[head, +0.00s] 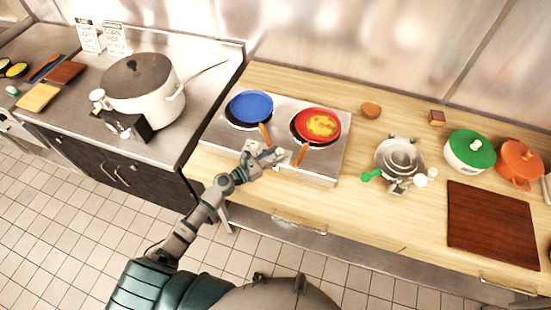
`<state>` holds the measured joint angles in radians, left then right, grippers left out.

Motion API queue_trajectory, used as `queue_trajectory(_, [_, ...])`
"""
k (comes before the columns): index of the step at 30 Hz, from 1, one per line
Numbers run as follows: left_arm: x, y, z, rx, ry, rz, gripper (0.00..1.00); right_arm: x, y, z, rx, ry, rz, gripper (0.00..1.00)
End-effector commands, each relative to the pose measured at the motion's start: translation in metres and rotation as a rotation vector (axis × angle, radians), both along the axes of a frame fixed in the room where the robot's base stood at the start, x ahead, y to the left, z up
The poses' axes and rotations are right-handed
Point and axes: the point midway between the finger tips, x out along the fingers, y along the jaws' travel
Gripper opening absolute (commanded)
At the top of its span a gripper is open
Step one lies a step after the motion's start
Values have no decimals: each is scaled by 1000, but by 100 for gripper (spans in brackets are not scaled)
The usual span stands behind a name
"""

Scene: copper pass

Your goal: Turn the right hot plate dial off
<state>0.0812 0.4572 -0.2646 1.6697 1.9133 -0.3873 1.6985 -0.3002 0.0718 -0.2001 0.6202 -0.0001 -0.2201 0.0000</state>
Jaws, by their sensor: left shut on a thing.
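The steel hot plate (333,161) stands on the wooden counter with a blue pan (250,106) on its left burner and a red pan (318,124) holding yellow food on its right burner. Both pans have orange-brown handles pointing to the front. My left gripper (268,157) is at the hot plate's front edge, between the pan handles and close to the blue pan's handle end. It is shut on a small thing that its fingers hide. I cannot make out either dial or its setting. My right gripper is not in view.
A metal pot (398,158) with a green handle stands right of the hot plate. Further right are a green-lidded pot (470,151), an orange pot (519,164) and a dark cutting board (493,225). A large white pot (143,88) stands on the left steel counter. Bare wood lies before the hot plate.

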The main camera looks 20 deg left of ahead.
Motion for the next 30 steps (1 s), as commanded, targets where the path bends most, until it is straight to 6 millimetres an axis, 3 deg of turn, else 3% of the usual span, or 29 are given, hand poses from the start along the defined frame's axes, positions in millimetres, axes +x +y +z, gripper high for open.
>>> queue_trajectory(6, [2, 3, 1, -1, -3, -55, 0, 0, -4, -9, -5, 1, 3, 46])
queue_trajectory(21, [3, 3, 2, -1, -3, -70, 0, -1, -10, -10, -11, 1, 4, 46])
queue_trajectory(22, [3, 3, 2, -1, -3, -70, 39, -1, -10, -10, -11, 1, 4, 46])
queue_trajectory(24, [2, 3, 2, -1, -3, -71, 57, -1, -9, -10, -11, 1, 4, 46])
queue_trajectory(30, [2, 2, 1, -1, -2, -72, 60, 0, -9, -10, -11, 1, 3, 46])
